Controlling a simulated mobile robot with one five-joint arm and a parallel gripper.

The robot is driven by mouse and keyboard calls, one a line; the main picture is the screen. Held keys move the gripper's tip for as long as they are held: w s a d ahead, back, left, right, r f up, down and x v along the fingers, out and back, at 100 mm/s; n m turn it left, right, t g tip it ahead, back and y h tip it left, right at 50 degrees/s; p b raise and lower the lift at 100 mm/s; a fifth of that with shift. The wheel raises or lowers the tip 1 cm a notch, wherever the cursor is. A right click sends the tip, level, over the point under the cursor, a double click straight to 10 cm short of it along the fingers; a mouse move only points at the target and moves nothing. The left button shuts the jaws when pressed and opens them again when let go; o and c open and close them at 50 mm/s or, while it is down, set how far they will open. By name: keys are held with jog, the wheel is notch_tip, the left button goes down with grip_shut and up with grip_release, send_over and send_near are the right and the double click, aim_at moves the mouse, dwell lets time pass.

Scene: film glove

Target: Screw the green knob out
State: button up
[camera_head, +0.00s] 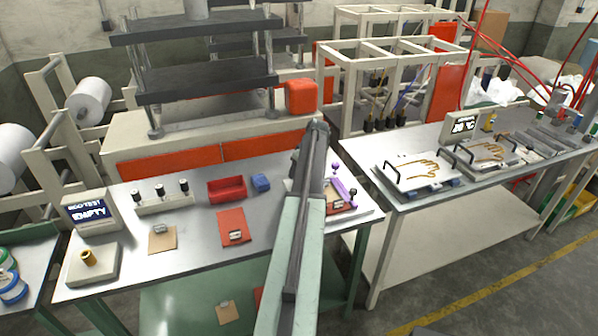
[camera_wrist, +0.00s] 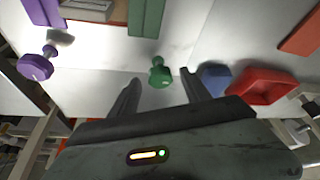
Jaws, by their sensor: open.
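The green knob (camera_wrist: 160,76) shows in the wrist view, at the end of a short stem beside a green bar (camera_wrist: 148,17). My gripper (camera_wrist: 162,84) is open. Its two dark fingers stand left and right of the knob in the picture, with visible gaps on both sides. I cannot tell whether the knob lies between the fingertips in depth or just beyond them. In the head view my arm hides the green knob and bar.
A purple knob (camera_wrist: 36,66) and purple bar (camera_wrist: 42,12) lie to the left in the wrist view. The blue block (camera_wrist: 214,77) and red tray (camera_wrist: 262,86) are right of my fingers. In the head view, a tall press (camera_head: 190,80) stands behind the metal table (camera_head: 110,262).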

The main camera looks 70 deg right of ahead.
jog(key=p+v, duration=0.6)
jog(key=v, duration=0.1)
jog(key=shift+r, duration=0.2)
jog(key=shift+s, duration=0.1)
